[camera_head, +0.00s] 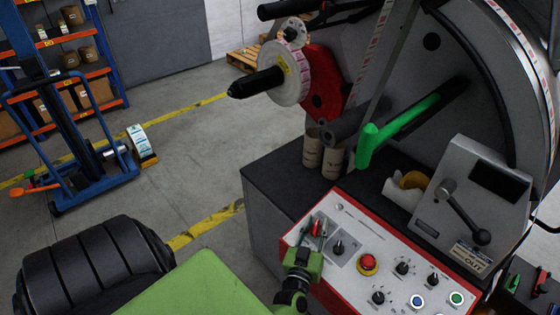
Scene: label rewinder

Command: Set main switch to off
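The control panel (392,268) is a white sloping plate with a red border, at the lower middle. Near its left end, a grey plate carries a black rotary knob (338,247). A small red part (315,228) stands left of that knob. The labels are too small to read, so I cannot tell which is the main switch. My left gripper (303,251), green and black, is over the panel's left edge, just below the red part. I cannot tell whether it touches anything, and its finger opening is unclear. My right gripper is not in view.
Also on the panel are a red emergency button (368,262), several black knobs, a blue button (417,300) and a green button (456,298). Behind are a green lever (395,130), cardboard cores (313,150) and a label roll (285,75).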

